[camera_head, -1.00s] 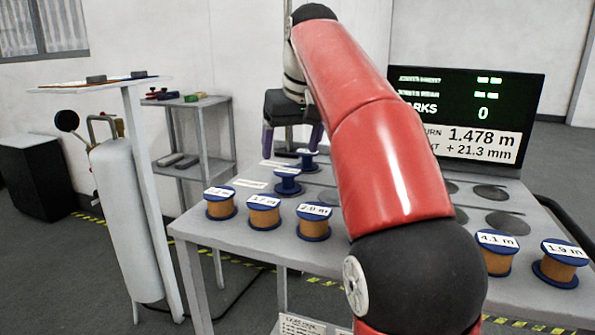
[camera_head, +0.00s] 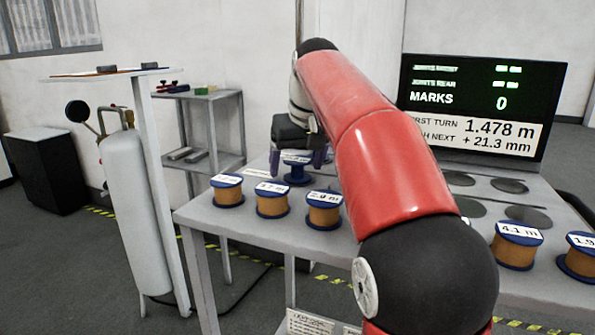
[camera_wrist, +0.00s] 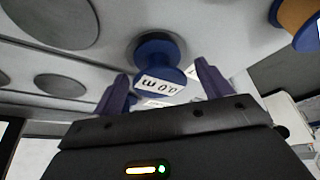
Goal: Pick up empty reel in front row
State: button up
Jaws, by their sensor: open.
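An empty blue reel (camera_head: 297,175) with a white label stands on the grey table, behind the row of copper-wound reels. My gripper (camera_head: 298,162) is open and pointing down, its purple fingers on either side of the reel's top in the head view. In the wrist view the blue reel (camera_wrist: 152,48) shows between and just beyond the open fingertips (camera_wrist: 163,72), with its label reading about 0.0 m. I cannot tell whether either finger touches it. The second empty reel seen earlier is hidden behind the gripper in the head view.
Copper-wound reels (camera_head: 272,200) stand in front on the left, and others (camera_head: 517,246) at the right. Flat dark discs (camera_head: 509,186) mark bare table at the back right. A display screen (camera_head: 482,105) stands behind. My red arm hides the table's middle.

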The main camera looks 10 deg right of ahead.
jog(key=c, duration=1.1)
jog(key=shift+o, duration=0.2)
jog(key=shift+r, duration=0.15)
